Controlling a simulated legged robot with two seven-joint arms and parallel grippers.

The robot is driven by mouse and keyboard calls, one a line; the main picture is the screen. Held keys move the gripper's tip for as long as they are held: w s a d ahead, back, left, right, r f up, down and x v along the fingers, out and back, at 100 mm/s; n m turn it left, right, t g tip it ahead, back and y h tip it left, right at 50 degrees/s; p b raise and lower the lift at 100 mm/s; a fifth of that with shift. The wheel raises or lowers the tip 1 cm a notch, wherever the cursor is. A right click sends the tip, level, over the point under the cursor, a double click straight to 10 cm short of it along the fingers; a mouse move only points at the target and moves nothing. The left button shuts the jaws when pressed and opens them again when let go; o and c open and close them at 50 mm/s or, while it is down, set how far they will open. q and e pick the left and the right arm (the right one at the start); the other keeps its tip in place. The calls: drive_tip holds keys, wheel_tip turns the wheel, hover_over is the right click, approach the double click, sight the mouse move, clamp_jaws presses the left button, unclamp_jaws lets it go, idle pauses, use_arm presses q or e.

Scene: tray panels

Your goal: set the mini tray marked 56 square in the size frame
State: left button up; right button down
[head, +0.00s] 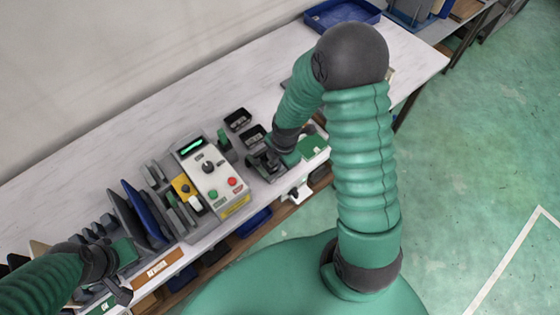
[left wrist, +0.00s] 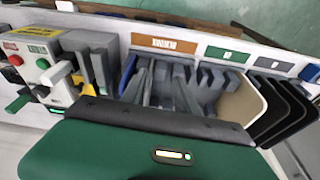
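Two small black trays with pale labels stand on the white bench in the head view, an upper one (head: 238,119) and a lower one (head: 253,135). The labels are too small to read, so I cannot tell which is marked 56. My right gripper (head: 264,162) is low over a dark grey fixture just below the lower tray. It hides much of that fixture, which may be the size frame; its fingertips and anything between them are unclear. My left gripper (head: 124,278) is at the bench's near left, by the rack; its fingers (left wrist: 163,90) look apart and empty in the left wrist view.
A control box (head: 208,172) with buttons and a lever stands mid-bench. Left of it are upright blue and dark panels (head: 147,212) in a rack. A blue bin (head: 342,14) sits at the bench's far end. Bare bench lies between that bin and the small trays.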

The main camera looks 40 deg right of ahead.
drive_tip(key=c, duration=1.3)
unclamp_jaws()
wheel_tip(320, 180, up, 7)
drive_tip(key=p, duration=0.7)
drive_tip(key=shift+r, duration=0.1)
